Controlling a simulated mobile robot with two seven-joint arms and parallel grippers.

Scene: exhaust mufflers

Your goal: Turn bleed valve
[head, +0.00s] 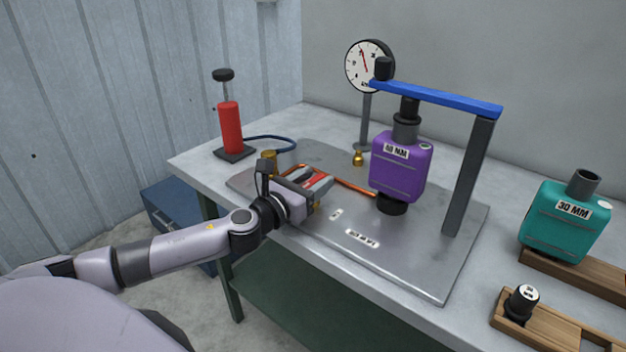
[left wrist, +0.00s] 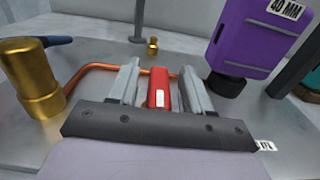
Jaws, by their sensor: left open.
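My left gripper (head: 322,186) is over the left part of the steel plate. In the left wrist view its two grey fingers (left wrist: 160,88) stand apart. A red block-like handle with a white mark (left wrist: 158,90) lies between them, with gaps showing on both sides. It looks like the valve handle, but I cannot tell for certain. Red also shows at the gripper in the head view (head: 303,171). A copper pipe (left wrist: 100,68) runs behind the fingers. A small brass fitting (head: 358,158) stands farther back and also shows in the left wrist view (left wrist: 153,46). My right gripper is not in view.
A brass cylinder (left wrist: 33,80) stands left of the fingers. A purple muffler (head: 400,168) hangs under a blue bar (head: 435,97) on a post (head: 468,180). A dial gauge (head: 369,66), red pump (head: 230,127) and teal muffler (head: 565,222) stand around. The plate's front (head: 410,270) is mostly clear.

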